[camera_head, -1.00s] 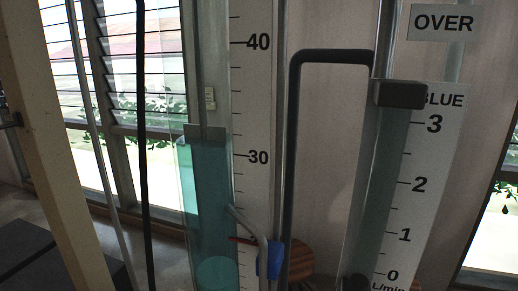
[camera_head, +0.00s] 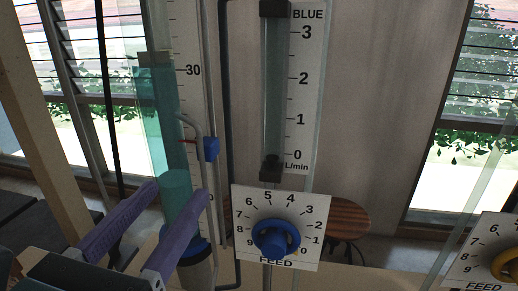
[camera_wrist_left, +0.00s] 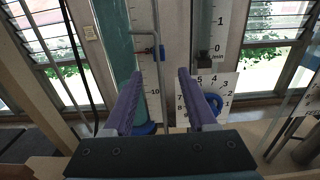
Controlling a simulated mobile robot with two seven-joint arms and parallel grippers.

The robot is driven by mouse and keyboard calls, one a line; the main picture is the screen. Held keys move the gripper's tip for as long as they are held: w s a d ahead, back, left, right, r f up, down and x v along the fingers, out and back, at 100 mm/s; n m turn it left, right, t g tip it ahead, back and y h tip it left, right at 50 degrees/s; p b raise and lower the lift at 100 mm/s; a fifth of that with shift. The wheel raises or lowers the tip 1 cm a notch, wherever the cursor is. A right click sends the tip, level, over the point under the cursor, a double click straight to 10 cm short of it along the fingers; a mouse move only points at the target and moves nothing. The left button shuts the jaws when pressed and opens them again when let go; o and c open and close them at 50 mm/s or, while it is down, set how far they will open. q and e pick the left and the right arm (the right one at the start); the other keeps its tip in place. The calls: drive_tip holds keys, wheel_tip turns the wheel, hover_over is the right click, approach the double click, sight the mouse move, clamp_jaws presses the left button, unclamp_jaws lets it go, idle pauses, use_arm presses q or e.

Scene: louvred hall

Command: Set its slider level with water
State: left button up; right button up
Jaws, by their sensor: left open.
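A tall teal tube (camera_head: 158,110) stands beside a white scale (camera_head: 187,95) in the head view. A paler ellipse (camera_head: 175,180) low in it looks like the water surface, but I cannot be sure. The slider, a blue block (camera_head: 211,148) with a red pointer, sits higher, below the 30 mark. It also shows in the wrist view (camera_wrist_left: 161,52). My left gripper (camera_head: 177,190) has two purple fingers, open and apart, in front of the tube's lower part. Nothing is between them. In the wrist view the slider appears above and between the fingertips (camera_wrist_left: 160,74). My right gripper is out of view.
A bent grey rod (camera_head: 213,100) runs beside the scale. A FEED dial with a blue knob (camera_head: 276,239) stands right of the tube, below a BLUE flow gauge (camera_head: 304,90). A round wooden stool (camera_head: 345,217) is behind. Another FEED dial (camera_head: 485,252) is at right.

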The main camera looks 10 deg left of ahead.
sight(203, 153)
use_arm(q)
drive_tip(key=shift+w+d+p, duration=0.1)
drive_tip(key=shift+w+p, duration=0.4)
drive_tip(key=shift+w, duration=4.5)
drive_tip(key=shift+c, duration=0.2)
clamp_jaws()
drive_tip(key=shift+r, duration=0.15)
